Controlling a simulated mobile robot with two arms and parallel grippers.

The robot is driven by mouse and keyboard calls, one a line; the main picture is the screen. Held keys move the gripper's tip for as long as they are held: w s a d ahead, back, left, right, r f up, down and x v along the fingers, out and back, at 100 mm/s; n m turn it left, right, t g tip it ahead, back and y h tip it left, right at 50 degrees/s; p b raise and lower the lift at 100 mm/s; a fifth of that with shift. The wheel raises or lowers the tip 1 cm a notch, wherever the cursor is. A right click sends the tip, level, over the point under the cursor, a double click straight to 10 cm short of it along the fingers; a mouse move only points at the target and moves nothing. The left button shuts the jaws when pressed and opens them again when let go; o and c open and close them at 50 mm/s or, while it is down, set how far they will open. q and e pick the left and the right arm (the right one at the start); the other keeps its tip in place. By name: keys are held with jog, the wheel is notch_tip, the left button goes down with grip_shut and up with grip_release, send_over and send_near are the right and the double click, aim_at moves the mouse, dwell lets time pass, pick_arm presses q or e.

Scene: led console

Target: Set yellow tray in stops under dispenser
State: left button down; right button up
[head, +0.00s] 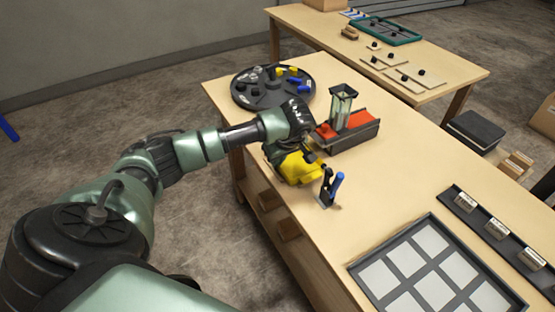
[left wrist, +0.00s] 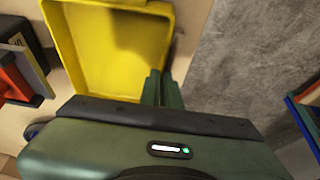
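The yellow tray (head: 299,169) is at the near-left edge of the main table, partly hidden by my left gripper (head: 305,153). In the left wrist view the yellow tray (left wrist: 110,50) fills the upper left, empty inside. The fingers of my left gripper (left wrist: 162,88) are close together at its right wall and look shut on it. The dispenser (head: 342,105) is a clear upright hopper over a dark base with a red top (head: 362,121), just beyond the tray and apart from it. I cannot make out the stops. My right gripper is not in view.
A holder with black and blue upright handles (head: 331,188) stands close to the tray. A round black turntable (head: 258,98) with yellow, blue and black pieces is at the back left. A framed grid panel (head: 377,275) lies at the front right. The table's middle is clear.

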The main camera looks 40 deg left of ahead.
pick_arm(q)
jog(key=c, duration=1.6)
grip_release()
jog(key=shift+o, duration=0.2)
jog(key=b+v, duration=0.1)
jog(key=v, duration=0.7)
jog(key=shift+f, duration=0.1)
